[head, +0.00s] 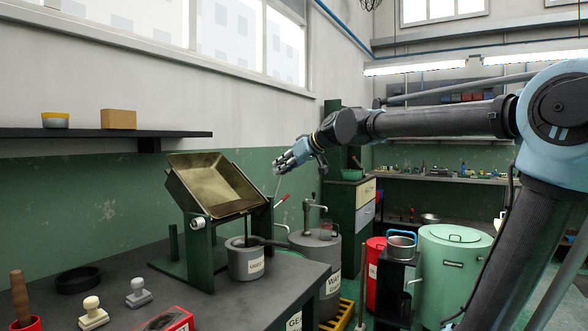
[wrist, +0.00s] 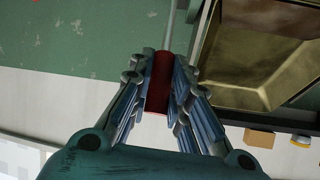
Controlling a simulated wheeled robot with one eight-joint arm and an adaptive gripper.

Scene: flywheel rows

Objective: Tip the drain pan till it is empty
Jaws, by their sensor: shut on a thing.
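The drain pan (head: 215,184) sits in a green stand (head: 199,255) on the bench, steeply tilted with its brownish inside facing me. A grey can (head: 246,262) with a partly legible label stands beneath its low edge. Whether liquid is in the pan or running out, I cannot tell. My gripper (head: 284,160) is at the pan's right, a little above its low edge. In the wrist view my gripper (wrist: 159,90) is shut on a red handle (wrist: 159,82) on a grey rod (wrist: 169,25). The pan (wrist: 262,70) shows beside it. The rod's far end is hidden there.
Stamps (head: 93,313), a black ring (head: 78,280) and a red box (head: 168,321) lie on the bench (head: 120,262). A wall shelf (head: 60,133) is at left. A grey drum (head: 317,255) and a green drum (head: 452,270) stand right of the bench.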

